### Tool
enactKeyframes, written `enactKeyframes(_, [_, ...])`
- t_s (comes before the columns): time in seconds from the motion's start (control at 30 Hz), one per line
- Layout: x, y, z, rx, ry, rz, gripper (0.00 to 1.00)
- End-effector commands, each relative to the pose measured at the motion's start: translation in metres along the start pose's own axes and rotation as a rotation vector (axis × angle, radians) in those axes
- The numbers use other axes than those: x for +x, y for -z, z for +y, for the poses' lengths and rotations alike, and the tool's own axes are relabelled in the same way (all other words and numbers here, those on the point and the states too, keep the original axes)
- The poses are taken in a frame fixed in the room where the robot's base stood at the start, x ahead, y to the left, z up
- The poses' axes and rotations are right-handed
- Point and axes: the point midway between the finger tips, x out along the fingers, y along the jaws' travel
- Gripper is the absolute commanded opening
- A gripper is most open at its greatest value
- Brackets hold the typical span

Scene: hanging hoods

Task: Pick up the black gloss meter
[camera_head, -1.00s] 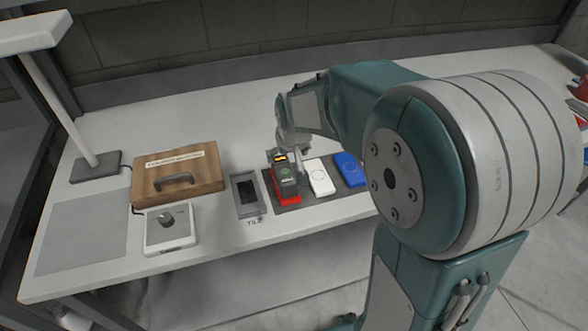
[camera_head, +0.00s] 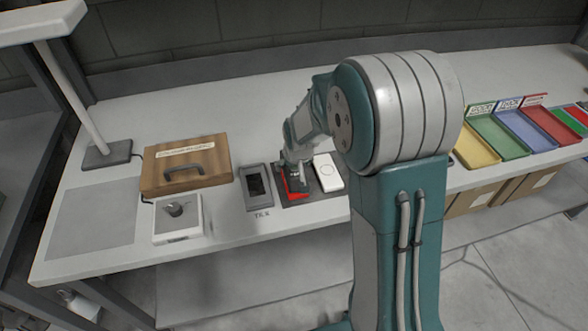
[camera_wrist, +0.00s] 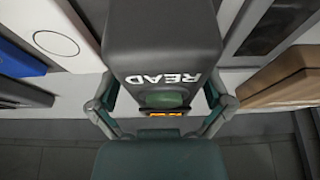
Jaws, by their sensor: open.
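The black gloss meter (camera_wrist: 165,35) fills the upper middle of the wrist view, with "READ" lettering, a green button and a small orange display. My gripper (camera_wrist: 160,95) is open, with one finger on each side of the meter; I cannot tell if they touch it. In the head view my gripper (camera_head: 294,176) is low over the dark mat (camera_head: 322,198) and hides most of the meter. A red part (camera_head: 298,195) shows beside it; I cannot tell if it belongs to the meter.
A white device (camera_head: 327,172) stands close on the right, and a blue one (camera_wrist: 18,58) lies beyond it. A grey tile holder (camera_head: 257,187), a wooden case (camera_head: 210,177) and a white-grey instrument (camera_head: 178,218) are to the left. Coloured trays (camera_head: 500,137) stand far right.

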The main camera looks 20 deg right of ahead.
Motion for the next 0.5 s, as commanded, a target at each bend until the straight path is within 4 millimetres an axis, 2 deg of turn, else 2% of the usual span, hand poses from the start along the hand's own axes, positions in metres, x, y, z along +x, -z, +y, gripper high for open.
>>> enactKeyframes(0.17, [0.0000, 0.0003, 0.0001, -0.001, 0.001, 0.001, 1.00])
enactKeyframes(0.27, [0.0000, 0.0002, 0.0004, 0.000, 0.001, 0.001, 0.60])
enactKeyframes(0.3, [0.0000, 0.0003, 0.0008, 0.000, 0.001, 0.001, 0.42])
enactKeyframes(0.37, [0.0001, 0.0001, 0.0013, 0.000, 0.002, 0.000, 0.15])
enactKeyframes(0.4, [0.0002, 0.0000, 0.0014, 0.000, 0.002, 0.000, 0.07])
enactKeyframes(0.5, [0.0001, 0.0006, 0.0012, 0.000, 0.001, 0.001, 0.07])
